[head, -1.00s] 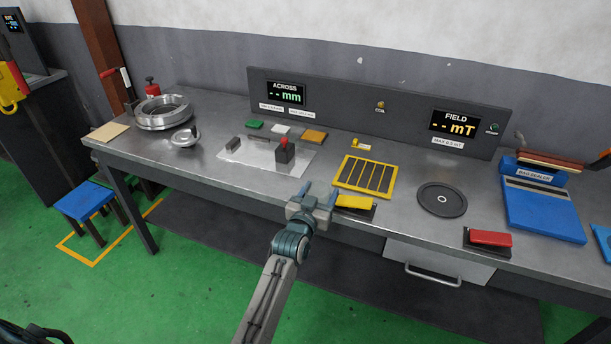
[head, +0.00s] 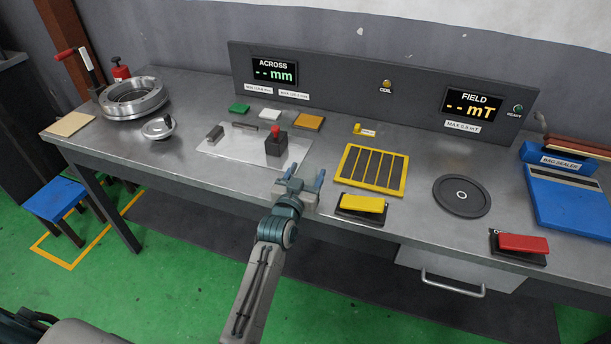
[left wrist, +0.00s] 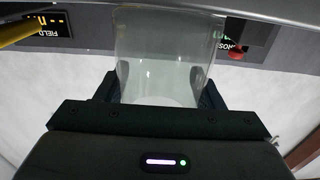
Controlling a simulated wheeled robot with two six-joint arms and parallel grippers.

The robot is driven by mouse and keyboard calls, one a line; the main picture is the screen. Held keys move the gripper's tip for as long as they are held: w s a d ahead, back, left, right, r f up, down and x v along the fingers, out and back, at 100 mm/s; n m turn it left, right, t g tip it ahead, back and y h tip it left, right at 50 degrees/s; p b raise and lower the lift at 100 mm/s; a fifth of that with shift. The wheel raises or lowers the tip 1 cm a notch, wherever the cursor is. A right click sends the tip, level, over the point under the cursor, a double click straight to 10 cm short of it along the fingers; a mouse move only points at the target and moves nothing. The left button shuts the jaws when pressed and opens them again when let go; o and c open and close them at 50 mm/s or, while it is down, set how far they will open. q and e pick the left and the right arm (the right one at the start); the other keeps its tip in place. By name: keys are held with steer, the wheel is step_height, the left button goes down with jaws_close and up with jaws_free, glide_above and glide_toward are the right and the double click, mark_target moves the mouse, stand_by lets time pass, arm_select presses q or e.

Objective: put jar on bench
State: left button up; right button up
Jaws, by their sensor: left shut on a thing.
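A clear glass jar (left wrist: 165,55) fills the middle of the left wrist view, between the two dark fingers of my left gripper (left wrist: 160,92). The gripper is shut on it. In the head view my left gripper (head: 305,182) is over the front edge of the steel bench (head: 225,182), left of a yellow-topped pad; the jar cannot be made out there. My right gripper is in neither view.
Behind the gripper lie a pale plate (head: 235,158) with a red-knobbed dark block (head: 276,144) and a yellow slotted frame (head: 371,169). A yellow-topped pad (head: 362,204), dark disc (head: 462,196) and red-topped pad (head: 520,244) stand to the right. Bare bench lies at front left.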

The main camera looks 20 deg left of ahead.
arm_select(q)
steer(key=shift+w+a+f, duration=0.2)
steer(key=shift+w+f, duration=0.1)
steer(key=shift+w, duration=0.05)
steer(key=o, duration=0.8)
steer(key=shift+s, duration=0.1)
steer(key=shift+o, duration=1.1)
steer(key=shift+s+d+r, duration=0.1)
steer(key=shift+s+r, duration=0.05)
steer(key=shift+r, duration=0.05)
steer(key=shift+f, duration=0.1)
steer(key=shift+s, duration=0.1)
steer(key=s+b, duration=0.2)
steer(key=s, duration=0.9)
steer(key=shift+s+a, duration=0.2)
steer(key=shift+s, duration=0.15)
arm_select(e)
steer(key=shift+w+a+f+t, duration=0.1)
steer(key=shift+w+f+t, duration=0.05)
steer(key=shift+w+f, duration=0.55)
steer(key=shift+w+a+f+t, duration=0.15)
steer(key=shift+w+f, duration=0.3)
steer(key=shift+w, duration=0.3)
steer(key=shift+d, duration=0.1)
